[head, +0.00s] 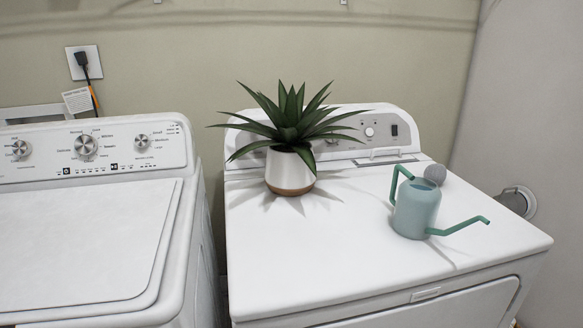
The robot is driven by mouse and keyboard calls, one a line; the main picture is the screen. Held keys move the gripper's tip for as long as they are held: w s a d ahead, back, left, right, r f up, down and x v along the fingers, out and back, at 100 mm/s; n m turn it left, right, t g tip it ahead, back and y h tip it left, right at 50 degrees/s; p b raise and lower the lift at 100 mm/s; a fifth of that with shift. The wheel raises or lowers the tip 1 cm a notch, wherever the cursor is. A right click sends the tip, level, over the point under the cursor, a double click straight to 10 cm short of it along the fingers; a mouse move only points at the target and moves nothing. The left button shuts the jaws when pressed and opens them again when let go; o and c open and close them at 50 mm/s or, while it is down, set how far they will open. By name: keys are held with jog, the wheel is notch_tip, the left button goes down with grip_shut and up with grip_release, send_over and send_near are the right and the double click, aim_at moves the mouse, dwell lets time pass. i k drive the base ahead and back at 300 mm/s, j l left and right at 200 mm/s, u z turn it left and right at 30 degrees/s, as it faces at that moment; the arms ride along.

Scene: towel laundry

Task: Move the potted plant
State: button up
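The potted plant (290,168) stands upright on top of the right-hand white machine (330,255), toward its back left, in front of the control panel. It has long, spiky dark green leaves that spread over the rim. Its pot is white with a brown base. Leaves cover part of the control panel behind it. My gripper is not in the head view, so its place and state are hidden.
A teal watering can (415,208) stands right of the plant, its spout pointing right. A grey round object (435,174) is behind it. Another white machine (85,240) is at left, across a narrow gap. The right machine's front top is clear.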

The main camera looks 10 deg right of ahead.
aim_at(290, 170)
jog(key=l, duration=0.5)
jog(key=k+l, duration=0.15)
jog(key=l, duration=0.3)
jog(key=i+l, duration=0.2)
jog(key=l, duration=0.2)
jog(key=i+l, duration=0.15)
jog(key=l, duration=0.2)
jog(key=i, duration=0.55)
